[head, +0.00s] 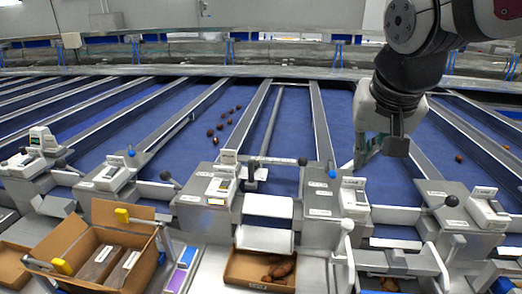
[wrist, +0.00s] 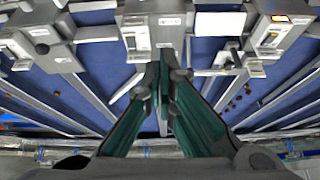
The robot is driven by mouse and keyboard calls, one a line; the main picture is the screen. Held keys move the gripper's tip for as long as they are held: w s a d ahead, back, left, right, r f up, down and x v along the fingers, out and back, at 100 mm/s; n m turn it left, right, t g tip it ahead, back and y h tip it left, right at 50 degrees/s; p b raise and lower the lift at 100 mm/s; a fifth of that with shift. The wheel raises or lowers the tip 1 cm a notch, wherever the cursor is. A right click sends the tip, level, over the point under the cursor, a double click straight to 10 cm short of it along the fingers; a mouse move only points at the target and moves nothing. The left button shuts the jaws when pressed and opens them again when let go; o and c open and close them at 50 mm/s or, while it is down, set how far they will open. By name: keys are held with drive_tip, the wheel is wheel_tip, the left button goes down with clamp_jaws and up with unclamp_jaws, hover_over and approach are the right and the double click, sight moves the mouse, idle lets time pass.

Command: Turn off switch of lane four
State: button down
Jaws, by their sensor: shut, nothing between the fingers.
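My gripper (head: 360,164) is shut and empty, with dark green fingers, above the blue lane right of the middle in the head view. In the wrist view its fingertips (wrist: 166,66) point toward a grey lane control box (wrist: 138,42). That box also shows in the head view (head: 322,196), left of and below the fingers; contact cannot be judged. Another control box (head: 205,190) to its left has a lit orange display (head: 219,187), also lit in the wrist view (wrist: 281,18). A further box (head: 455,205) stands to the right. The lane numbers are too small to read, so I cannot tell which is lane four.
Black-knobbed levers (head: 301,162) and blue knobs (head: 331,173) stand up around the boxes. An open cardboard box (head: 70,240) and a carton with dates (head: 240,268) are in front. Dates lie on the blue belts between metal dividers (head: 318,120).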

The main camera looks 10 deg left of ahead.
drive_tip(key=w+a+f, duration=0.2)
drive_tip(key=w+a, duration=0.2)
drive_tip(key=a, duration=0.6)
drive_tip(key=w+a+f+t+p, duration=0.1)
drive_tip(key=w+a+f, duration=0.2)
drive_tip(key=a, duration=0.7)
drive_tip(key=w+a+f, duration=0.3)
drive_tip(key=w+a, duration=0.2)
drive_tip(key=a, duration=0.6)
drive_tip(key=shift+f+n+t+p, duration=0.2)
drive_tip(key=shift+n+t+p, duration=0.1)
drive_tip(key=shift+t+p, duration=0.1)
drive_tip(key=shift+f, duration=0.1)
drive_tip(key=b, duration=0.7)
hover_over(229, 180)
drive_tip(key=s, duration=0.2)
wheel_tip(229, 180, down, 9)
drive_tip(key=shift+r, duration=0.2)
drive_tip(key=shift+s+f+b, duration=0.15)
drive_tip(key=shift+s+f, duration=0.05)
drive_tip(key=shift+f, duration=0.35)
drive_tip(key=shift+s+f+b, duration=0.15)
drive_tip(key=shift+s+f, duration=0.05)
drive_tip(key=shift+f, duration=0.8)
drive_tip(key=shift+s, duration=0.1)
